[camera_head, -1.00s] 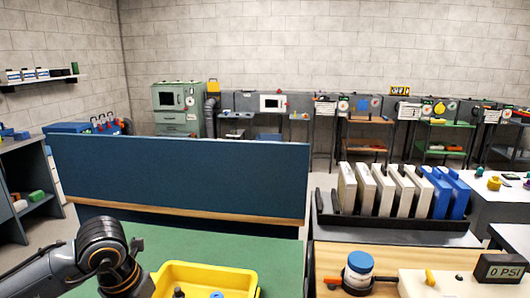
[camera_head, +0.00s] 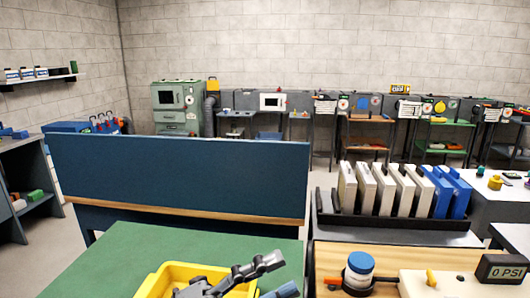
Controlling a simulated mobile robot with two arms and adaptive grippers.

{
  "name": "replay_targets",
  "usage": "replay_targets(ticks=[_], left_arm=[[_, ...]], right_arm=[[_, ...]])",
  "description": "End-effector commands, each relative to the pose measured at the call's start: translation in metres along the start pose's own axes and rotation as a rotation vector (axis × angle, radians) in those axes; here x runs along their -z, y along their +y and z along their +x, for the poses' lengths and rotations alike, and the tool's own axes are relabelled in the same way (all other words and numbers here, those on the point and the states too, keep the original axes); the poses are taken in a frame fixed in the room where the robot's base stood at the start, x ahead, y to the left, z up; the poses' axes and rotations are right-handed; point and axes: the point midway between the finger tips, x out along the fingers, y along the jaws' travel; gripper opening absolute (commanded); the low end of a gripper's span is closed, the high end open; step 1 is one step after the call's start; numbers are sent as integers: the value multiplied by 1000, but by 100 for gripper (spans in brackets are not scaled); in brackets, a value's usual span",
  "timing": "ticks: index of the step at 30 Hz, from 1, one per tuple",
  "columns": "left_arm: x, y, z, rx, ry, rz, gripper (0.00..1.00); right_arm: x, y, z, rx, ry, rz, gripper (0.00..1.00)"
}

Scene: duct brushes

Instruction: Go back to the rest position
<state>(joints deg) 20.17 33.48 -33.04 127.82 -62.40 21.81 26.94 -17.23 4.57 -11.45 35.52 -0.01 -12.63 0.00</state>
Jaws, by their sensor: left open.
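My left gripper (camera_head: 281,275) shows at the bottom edge of the head view, over the yellow bin (camera_head: 152,282). Its grey fingers point right and are spread apart, with nothing seen between them. The yellow bin stands on the green bench top (camera_head: 110,268). My gripper hides much of the bin's inside, and the frame cuts off its near part. My right gripper is not in view.
A blue panel (camera_head: 180,178) stands behind the green top. To the right are a wooden board with a blue-lidded jar (camera_head: 358,272), a gauge reading 0 PSI (camera_head: 500,269), and a black rack (camera_head: 400,223) of white and blue panels.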

Motion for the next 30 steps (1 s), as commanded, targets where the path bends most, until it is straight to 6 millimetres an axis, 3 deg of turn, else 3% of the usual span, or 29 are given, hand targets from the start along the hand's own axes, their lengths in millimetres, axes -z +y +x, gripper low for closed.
replay_targets(ticks=[3,5,8,9,12,14,18,21,24,30], left_arm=[[-49,-24,-27,233,-321,-200,55],[-76,-22,-52,315,-498,-303,55],[-114,3,-107,395,-811,-484,55],[-123,20,-132,407,-937,-560,55],[-129,69,-191,394,-1223,-737,55],[-121,101,-223,361,-1380,-841,55],[-78,169,-285,233,-1687,-1067,55],[-41,202,-313,129,-1837,-1195,55],[-4,226,-332,27,-1948,-1303,55],[65,254,-356,-173,-2102,-1487,55]], right_arm=[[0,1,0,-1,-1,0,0],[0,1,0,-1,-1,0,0],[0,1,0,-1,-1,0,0],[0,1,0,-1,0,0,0],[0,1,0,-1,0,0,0],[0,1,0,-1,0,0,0],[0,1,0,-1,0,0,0],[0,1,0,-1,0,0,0],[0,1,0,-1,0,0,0],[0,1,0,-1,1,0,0]])
